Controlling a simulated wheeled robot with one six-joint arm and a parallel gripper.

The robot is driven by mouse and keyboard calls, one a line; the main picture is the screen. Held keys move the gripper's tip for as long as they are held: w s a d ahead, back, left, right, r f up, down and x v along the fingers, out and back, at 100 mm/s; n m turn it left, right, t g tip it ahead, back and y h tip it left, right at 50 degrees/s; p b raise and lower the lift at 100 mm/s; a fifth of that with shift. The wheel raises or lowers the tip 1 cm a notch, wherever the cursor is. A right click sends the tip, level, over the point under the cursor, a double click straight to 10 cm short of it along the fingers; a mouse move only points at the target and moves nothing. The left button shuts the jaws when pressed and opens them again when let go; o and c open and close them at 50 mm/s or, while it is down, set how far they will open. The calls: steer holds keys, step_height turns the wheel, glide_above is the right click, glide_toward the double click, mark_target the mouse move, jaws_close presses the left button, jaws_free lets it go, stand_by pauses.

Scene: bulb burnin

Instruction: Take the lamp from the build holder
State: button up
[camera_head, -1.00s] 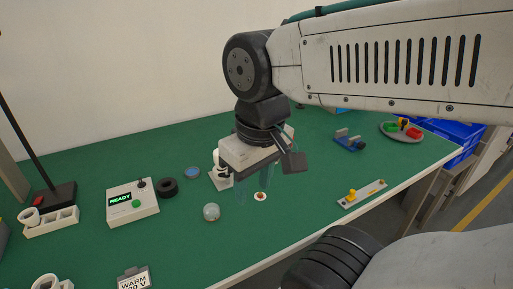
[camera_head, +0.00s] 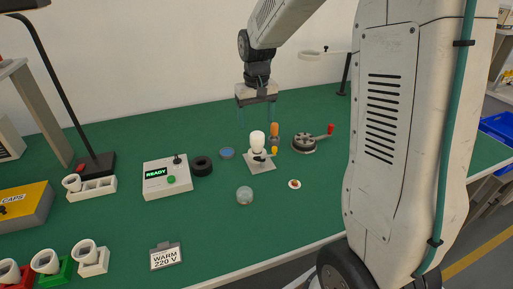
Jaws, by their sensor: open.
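The lamp (camera_head: 257,139), a white bulb, stands upright in the build holder (camera_head: 262,167), a small pale stand with a square base near the middle of the green bench. My gripper (camera_head: 256,121) points down just above and seemingly behind the lamp. Its two thin, see-through fingers are spread apart with nothing between them. The exact depth between fingers and lamp is hard to tell. The lamp's lower end is hidden in the holder.
An orange-handled tool (camera_head: 275,131) stands close right of the lamp, with a round grey device with a red handle (camera_head: 304,144) beyond. A clear dome (camera_head: 244,196), a small white disc (camera_head: 294,184) and a black ring (camera_head: 202,166) lie around. A READY box (camera_head: 167,180) stands left.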

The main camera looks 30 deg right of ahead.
glide_above(257, 142)
steer(key=w+d, duration=0.1)
steer(key=w, duration=0.1)
step_height(257, 142, down, 6)
steer(key=shift+w, duration=0.15)
steer(key=f, duration=0.7)
steer(key=shift+d+f, duration=0.2)
steer(key=shift+f, duration=0.2)
steer(key=c, duration=1)
